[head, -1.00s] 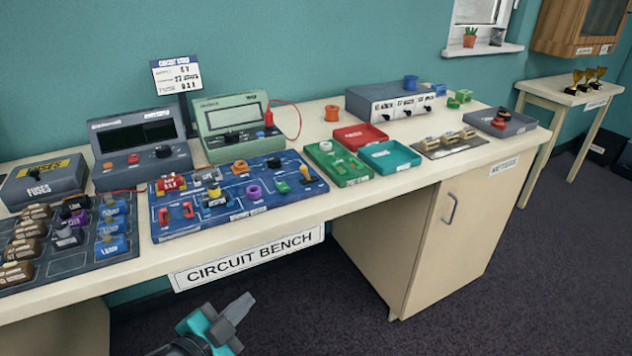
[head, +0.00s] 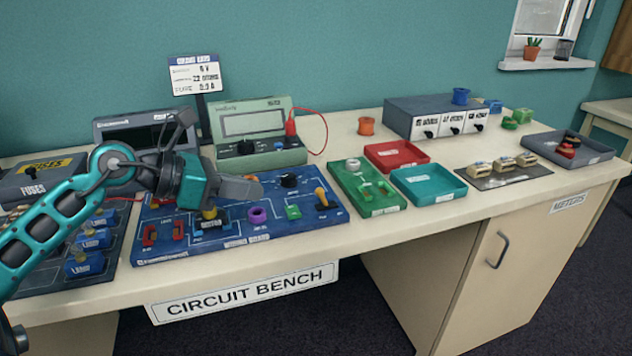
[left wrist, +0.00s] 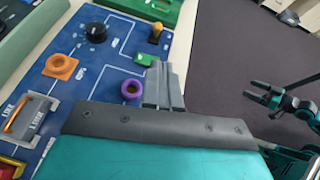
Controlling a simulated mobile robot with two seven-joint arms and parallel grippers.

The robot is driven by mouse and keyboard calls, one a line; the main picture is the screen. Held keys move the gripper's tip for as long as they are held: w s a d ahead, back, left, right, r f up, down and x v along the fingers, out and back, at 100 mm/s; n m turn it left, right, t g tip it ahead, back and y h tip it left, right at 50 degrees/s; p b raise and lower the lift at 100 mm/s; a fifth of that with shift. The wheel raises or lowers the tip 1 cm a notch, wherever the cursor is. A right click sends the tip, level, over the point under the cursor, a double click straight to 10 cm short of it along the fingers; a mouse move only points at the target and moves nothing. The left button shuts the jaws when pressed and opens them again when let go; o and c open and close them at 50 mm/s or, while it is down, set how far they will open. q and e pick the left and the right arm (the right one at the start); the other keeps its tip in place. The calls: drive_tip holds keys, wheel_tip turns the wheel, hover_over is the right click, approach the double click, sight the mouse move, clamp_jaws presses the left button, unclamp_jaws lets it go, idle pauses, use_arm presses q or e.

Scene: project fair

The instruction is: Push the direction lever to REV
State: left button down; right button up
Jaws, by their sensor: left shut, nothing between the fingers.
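The direction lever, an orange-yellow handle (head: 321,196) on a dark base, stands at the right end of the blue circuit board (head: 230,243). It also shows at the top of the left wrist view (left wrist: 156,32). Its label is too small to read. My left gripper (head: 243,188) is shut and empty. It hovers over the middle of the board, left of the lever and apart from it. Its closed fingers (left wrist: 164,88) point toward the lever side in the left wrist view. The gripper hides part of the board.
On the board, a purple ring (head: 258,215), a green block (head: 293,212) and a black knob (head: 289,181) lie near the lever. The air above the board's right end is clear.

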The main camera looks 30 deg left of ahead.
sight(299, 210)
use_arm(q)
drive_tip(key=shift+w+a, duration=0.1)
drive_tip(key=shift+w, duration=0.5)
drive_tip(key=shift+s, duration=0.15)
use_arm(e)
drive_tip(key=shift+s+a+f, duration=0.15)
drive_tip(key=shift+f, duration=0.3)
use_arm(q)
drive_tip(key=x, duration=0.8)
drive_tip(key=shift+w, duration=0.2)
drive_tip(key=shift+x, duration=0.85)
use_arm(e)
drive_tip(key=shift+w+r, duration=0.2)
drive_tip(key=shift+w, duration=0.15)
use_arm(q)
drive_tip(key=shift+f, duration=0.1)
